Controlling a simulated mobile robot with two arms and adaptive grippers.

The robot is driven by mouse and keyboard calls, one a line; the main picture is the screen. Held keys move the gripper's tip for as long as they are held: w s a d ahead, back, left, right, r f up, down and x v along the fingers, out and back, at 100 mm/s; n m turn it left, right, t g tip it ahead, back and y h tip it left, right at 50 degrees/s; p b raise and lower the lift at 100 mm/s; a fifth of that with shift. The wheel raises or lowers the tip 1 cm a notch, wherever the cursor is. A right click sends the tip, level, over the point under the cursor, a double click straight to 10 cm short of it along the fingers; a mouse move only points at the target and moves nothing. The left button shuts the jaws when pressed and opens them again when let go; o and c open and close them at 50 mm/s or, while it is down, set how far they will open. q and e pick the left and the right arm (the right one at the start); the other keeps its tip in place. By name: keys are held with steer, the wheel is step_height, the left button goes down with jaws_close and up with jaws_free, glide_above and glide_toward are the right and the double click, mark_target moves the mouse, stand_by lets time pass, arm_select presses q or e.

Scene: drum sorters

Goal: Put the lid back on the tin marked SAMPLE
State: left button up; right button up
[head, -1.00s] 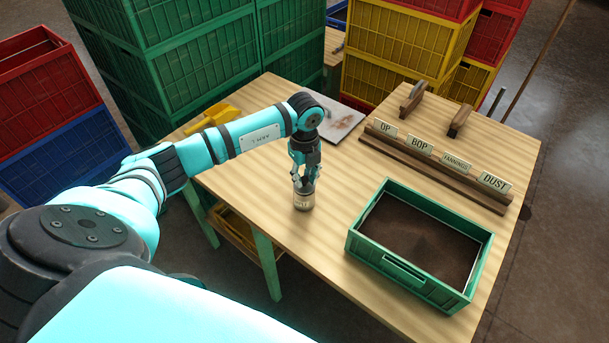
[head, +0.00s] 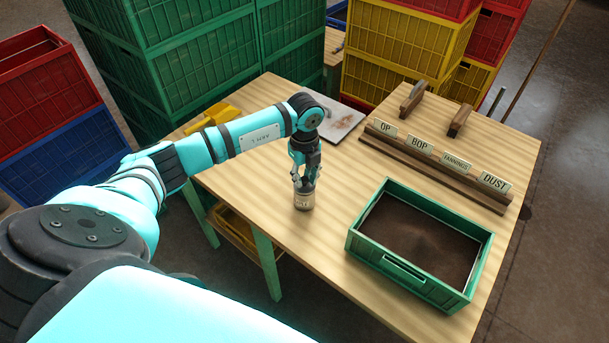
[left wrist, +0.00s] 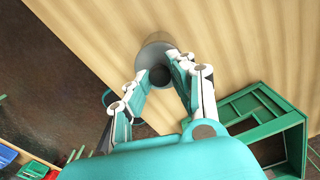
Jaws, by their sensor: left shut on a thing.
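The tin (head: 304,201) is a small pale metal can with a label, standing upright near the left edge of the wooden table. Its lettering is too small to read surely. My left gripper (head: 304,182) points down right at its top. In the left wrist view the grey tin (left wrist: 153,52) shows beyond the fingertips (left wrist: 161,74). The fingers are shut on a dark round knob (left wrist: 160,77), which appears to be the lid's. The fingers hide much of the lid, so I cannot tell whether it is seated on the rim. My right gripper is out of view.
A green crate of dark tea (head: 421,241) stands to the right of the tin. A wooden rack with grade signs (head: 435,165) and a pale board (head: 333,118) lie farther back. Bare tabletop (head: 345,185) lies between tin and rack. Stacked crates (head: 190,45) stand behind.

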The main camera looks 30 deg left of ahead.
arm_select(q)
steer(key=shift+f, duration=0.1)
stand_by(0.7)
steer(key=o, duration=1.5)
steer(key=shift+r+p, duration=2.6)
steer(key=shift+r, duration=0.9)
steer(key=shift+c, duration=0.2)
jaws_close()
